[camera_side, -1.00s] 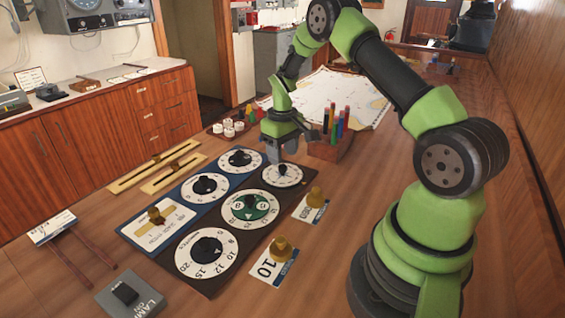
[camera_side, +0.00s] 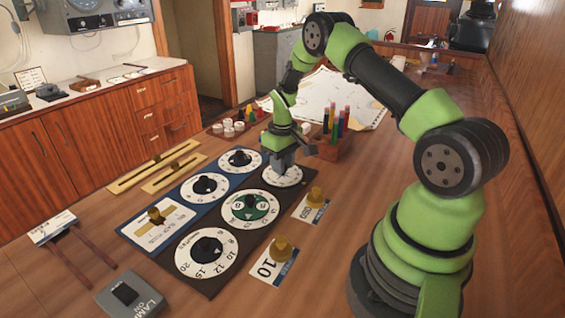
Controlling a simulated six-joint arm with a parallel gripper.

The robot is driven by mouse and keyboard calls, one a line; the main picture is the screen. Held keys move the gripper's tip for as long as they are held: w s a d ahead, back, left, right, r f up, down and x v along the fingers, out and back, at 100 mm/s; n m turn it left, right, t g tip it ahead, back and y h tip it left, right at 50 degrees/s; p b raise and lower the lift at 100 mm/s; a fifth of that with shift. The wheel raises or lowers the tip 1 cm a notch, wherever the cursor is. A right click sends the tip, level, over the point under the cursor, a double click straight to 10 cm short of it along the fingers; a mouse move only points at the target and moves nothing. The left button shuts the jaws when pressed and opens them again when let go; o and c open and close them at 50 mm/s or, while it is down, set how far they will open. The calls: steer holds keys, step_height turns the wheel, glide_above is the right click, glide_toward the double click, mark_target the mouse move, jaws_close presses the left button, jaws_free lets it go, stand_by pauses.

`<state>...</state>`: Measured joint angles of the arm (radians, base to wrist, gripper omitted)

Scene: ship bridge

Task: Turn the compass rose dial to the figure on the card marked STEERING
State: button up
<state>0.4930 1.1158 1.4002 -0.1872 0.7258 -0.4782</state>
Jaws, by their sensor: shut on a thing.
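A small white round dial (camera_side: 281,181) lies at the far right corner of the dark panel, and I take it for the compass rose dial. My gripper (camera_side: 282,168) is down over it and shut on its knob, which the fingers hide. The dial's figures are too small to read. Two cards lie right of the panel under brass weights. The nearer card (camera_side: 266,270) shows a 10 and a blue strip with unreadable lettering. The farther card (camera_side: 312,214) is partly covered by its weight, and its marking is too small to read.
A green-centred dial (camera_side: 250,208), a black-knobbed dial (camera_side: 206,252) and several others fill the panels. A pen box (camera_side: 336,146) stands close behind my gripper on the right. Brass rulers (camera_side: 172,167) lie to the left.

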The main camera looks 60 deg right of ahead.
steer(key=shift+m, duration=0.3)
steer(key=shift+m, duration=2.4)
steer(key=o, duration=0.9)
steer(key=shift+o, duration=0.2)
step_height(320, 180, up, 10)
